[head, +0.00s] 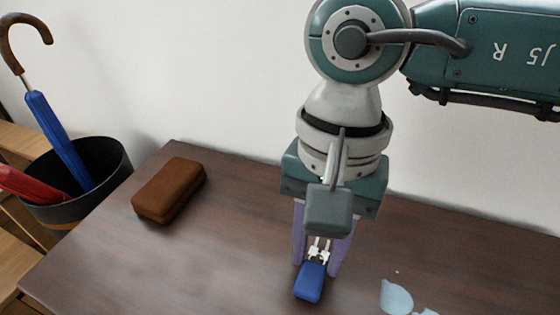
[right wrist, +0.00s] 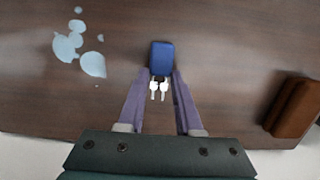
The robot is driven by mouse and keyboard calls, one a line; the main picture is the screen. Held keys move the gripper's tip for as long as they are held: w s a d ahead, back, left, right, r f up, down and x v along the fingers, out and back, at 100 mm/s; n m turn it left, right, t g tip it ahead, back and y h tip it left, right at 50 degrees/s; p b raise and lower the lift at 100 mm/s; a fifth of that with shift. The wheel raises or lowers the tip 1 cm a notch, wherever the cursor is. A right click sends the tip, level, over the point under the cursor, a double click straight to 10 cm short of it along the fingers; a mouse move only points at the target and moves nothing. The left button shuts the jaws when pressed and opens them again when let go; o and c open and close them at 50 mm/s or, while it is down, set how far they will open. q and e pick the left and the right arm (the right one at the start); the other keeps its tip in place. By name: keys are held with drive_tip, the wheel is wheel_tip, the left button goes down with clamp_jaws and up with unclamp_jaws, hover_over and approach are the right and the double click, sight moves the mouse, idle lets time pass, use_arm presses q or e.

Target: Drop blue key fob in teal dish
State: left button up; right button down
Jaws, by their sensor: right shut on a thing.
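The blue key fob (head: 309,283) has small silver keys attached and shows at the lower middle of the head view. It also shows in the right wrist view (right wrist: 161,58), between the tips of the purple fingers. My right gripper (head: 314,268) points down and is shut on the fob. In the right wrist view my right gripper (right wrist: 161,76) has the keys hanging between its fingers, toward the palm. I cannot tell whether the fob touches the table. No teal dish shows in either view. My left gripper is not in view.
The dark wooden table (head: 230,245) carries a brown case (head: 169,190) at the left. Pale blue patches, like a spill (head: 396,297), lie right of the fob. A dark bin (head: 98,178) with a blue umbrella (head: 58,140) and a red one stands beyond the left edge.

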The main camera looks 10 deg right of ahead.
drive_tip(key=shift+f, duration=0.4)
drive_tip(key=shift+f, duration=0.15)
drive_tip(key=c, duration=0.6)
unclamp_jaws()
